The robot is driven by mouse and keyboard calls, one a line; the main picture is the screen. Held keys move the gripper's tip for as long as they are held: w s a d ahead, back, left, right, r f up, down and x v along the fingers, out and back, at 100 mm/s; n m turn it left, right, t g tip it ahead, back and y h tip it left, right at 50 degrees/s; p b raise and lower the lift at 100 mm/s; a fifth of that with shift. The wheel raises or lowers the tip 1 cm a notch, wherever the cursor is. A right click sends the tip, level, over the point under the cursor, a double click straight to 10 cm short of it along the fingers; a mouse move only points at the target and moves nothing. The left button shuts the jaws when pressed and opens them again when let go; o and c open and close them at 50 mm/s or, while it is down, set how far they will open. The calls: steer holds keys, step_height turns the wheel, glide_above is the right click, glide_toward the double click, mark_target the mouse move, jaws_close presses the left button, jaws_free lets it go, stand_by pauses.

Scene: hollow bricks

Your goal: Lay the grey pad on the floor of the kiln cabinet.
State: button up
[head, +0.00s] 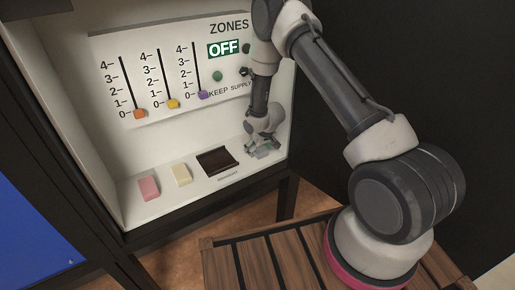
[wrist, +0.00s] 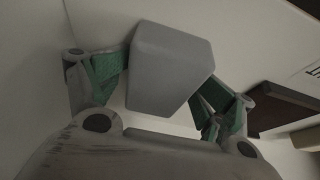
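The grey pad (wrist: 170,68) is a pale grey block seen large between my fingers in the wrist view. In the head view, it shows small and partly hidden under my gripper (head: 263,147), low at the right end of the kiln cabinet floor (head: 205,193). In the wrist view, the fingertips of my gripper (wrist: 165,80) meet the pad on both sides, so it looks gripped. The pad is at or just above the floor; I cannot tell whether it touches.
A pink block (head: 149,187), a cream block (head: 181,174) and a dark brown plate (head: 217,161) stand left of my gripper on the cabinet floor. Behind is a panel (head: 150,105) with three sliders at 0 and an OFF sign (head: 223,49). A slatted wooden surface (head: 255,265) is in front.

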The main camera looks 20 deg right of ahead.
steer(key=shift+r, duration=0.15)
steer(key=v, duration=1.3)
steer(key=shift+w, duration=0.3)
